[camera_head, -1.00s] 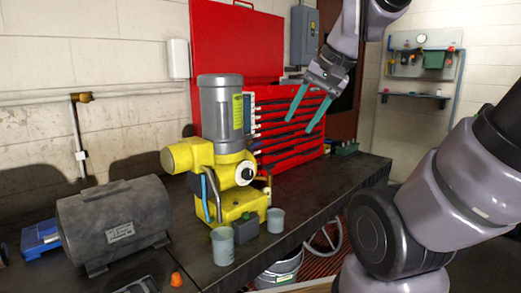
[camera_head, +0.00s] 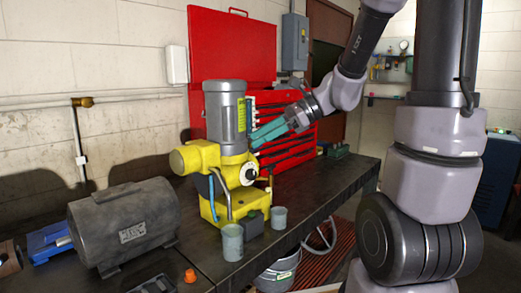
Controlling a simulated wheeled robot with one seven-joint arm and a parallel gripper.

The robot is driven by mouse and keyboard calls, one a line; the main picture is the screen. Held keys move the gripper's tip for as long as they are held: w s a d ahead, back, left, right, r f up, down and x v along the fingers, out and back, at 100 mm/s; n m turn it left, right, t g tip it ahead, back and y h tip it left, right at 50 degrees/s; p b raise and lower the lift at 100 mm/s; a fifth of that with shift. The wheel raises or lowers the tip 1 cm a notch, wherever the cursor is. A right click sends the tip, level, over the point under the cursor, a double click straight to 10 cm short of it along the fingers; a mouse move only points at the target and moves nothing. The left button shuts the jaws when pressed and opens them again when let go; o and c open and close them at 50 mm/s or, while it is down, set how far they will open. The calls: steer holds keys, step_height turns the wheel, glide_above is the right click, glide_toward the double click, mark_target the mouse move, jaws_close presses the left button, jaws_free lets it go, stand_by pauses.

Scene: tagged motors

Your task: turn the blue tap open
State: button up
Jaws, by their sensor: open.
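A yellow machine (camera_head: 228,175) with a grey upright motor on top stands on the dark bench. A thin blue lever (camera_head: 212,192) hangs on its left front, above a grey cup (camera_head: 232,243); it looks like the blue tap. A white round dial (camera_head: 248,173) is on the machine's front right. My gripper (camera_head: 255,138) has teal fingers pointing left, at the right side of the machine near the motor's lower part. It is open with nothing seen between the fingers. I cannot tell whether the fingertips touch the machine.
A dark grey motor (camera_head: 125,225) lies at the bench's left, with an orange cap (camera_head: 190,275) in front. A second grey cup (camera_head: 279,218) stands right of the first. A red tool chest (camera_head: 290,145) is behind.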

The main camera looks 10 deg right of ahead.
steer(key=w+d+f+m+t+y, duration=0.1)
steer(key=w+f+m+t, duration=0.1)
steer(key=w+m, duration=0.3)
steer(key=w+d+f+m+t+y, duration=0.1)
steer(key=w+f+m+t+y, duration=0.15)
steer(key=w+m, duration=0.3)
steer(key=m+t+h, duration=0.5)
steer(key=m+t, duration=0.3)
steer(key=m, duration=0.4)
glide_toward(259, 147)
steer(key=shift+n, duration=0.25)
steer(key=x, duration=0.9)
steer(key=shift+w+a, duration=0.1)
steer(key=shift+a, duration=0.1)
